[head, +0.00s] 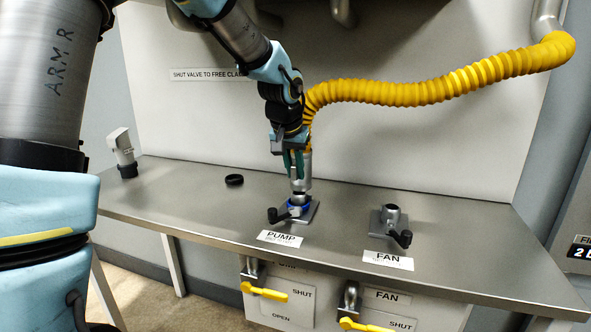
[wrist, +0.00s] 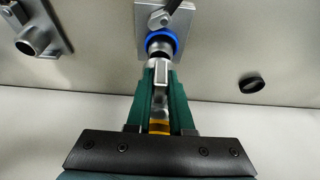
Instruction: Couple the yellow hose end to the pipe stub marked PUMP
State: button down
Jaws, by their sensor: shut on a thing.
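My gripper (head: 296,163) is shut on the metal end (head: 303,180) of the yellow hose (head: 430,90), holding it nearly upright. In the wrist view the green fingers (wrist: 161,75) grip both sides of this end. The hose end is directly over the PUMP pipe stub (head: 299,198), which has a blue ring and a black-knobbed lever to the left on a square plate. The end looks very close to the stub; I cannot tell whether they touch. The blue ring (wrist: 163,42) shows just beyond the fingertips. The PUMP label (head: 280,238) lies in front.
The FAN stub (head: 391,213) with its lever stands to the right. A loose black ring or cap (head: 234,180) lies left of PUMP. Below the bench, the PUMP valve's yellow handle (head: 265,291) points right, towards SHUT. The FAN valve handle (head: 372,325) is beside it.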

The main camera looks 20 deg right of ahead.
jog(key=shift+s+a, duration=0.4)
jog(key=shift+s+a, duration=0.2)
jog(key=shift+s, duration=0.05)
jog(key=shift+f+b, duration=0.35)
dwell(0.7)
jog(key=shift+f, duration=0.35)
jog(key=shift+f+b, duration=0.45)
jog(key=shift+b, duration=0.15)
jog(key=shift+f, duration=0.3)
jog(key=shift+f+b, duration=0.2)
jog(key=shift+b, duration=0.15)
jog(key=c, duration=0.7)
grip_release()
